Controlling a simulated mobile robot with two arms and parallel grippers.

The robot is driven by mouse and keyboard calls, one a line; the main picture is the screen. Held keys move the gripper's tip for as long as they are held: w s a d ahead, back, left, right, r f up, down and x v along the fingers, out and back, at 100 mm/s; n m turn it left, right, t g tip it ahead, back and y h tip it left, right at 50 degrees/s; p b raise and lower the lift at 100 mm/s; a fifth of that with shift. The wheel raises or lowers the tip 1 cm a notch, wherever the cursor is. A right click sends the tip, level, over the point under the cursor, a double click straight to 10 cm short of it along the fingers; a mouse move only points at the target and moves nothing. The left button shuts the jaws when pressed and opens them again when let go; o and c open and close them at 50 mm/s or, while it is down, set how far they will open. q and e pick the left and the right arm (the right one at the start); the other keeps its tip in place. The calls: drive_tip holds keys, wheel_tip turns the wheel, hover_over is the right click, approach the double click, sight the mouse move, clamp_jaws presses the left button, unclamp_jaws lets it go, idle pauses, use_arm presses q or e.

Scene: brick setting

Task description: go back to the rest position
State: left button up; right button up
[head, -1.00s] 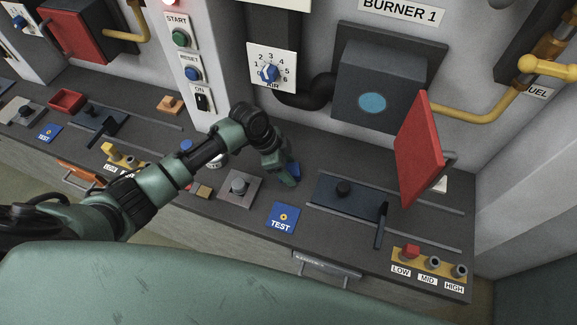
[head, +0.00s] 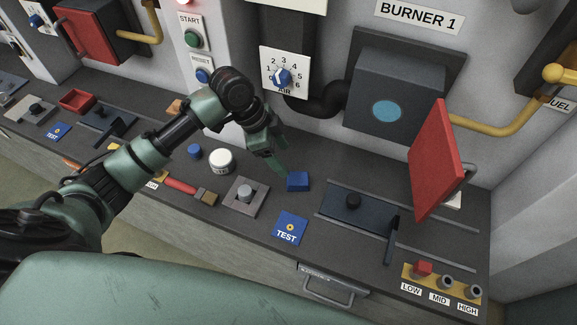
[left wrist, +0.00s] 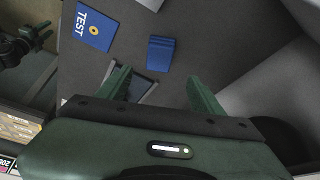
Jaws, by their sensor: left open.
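My left gripper (head: 276,160) is open and empty, above the counter near the wall in the head view. In the left wrist view its two green fingers (left wrist: 163,88) stand wide apart with nothing between their tips. A blue block (head: 298,181) lies on the counter just in front and to the right of the fingers, apart from them. It also shows in the left wrist view (left wrist: 162,54), beyond the fingertips. The blue TEST pad (head: 291,228) lies in front of the block and is bare. My right gripper is not seen in the head view.
The red burner door (head: 437,160) stands open at the right. The dark sliding plate with a knob (head: 353,201) lies between rails. A grey plate with a post (head: 246,196), a brush (head: 190,190) and a white round container (head: 221,161) are under or beside my left arm.

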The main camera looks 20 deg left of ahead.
use_arm(q)
drive_tip(key=shift+s+a+r, duration=0.1)
drive_tip(key=shift+a+r, duration=0.05)
drive_tip(key=shift+r, duration=0.35)
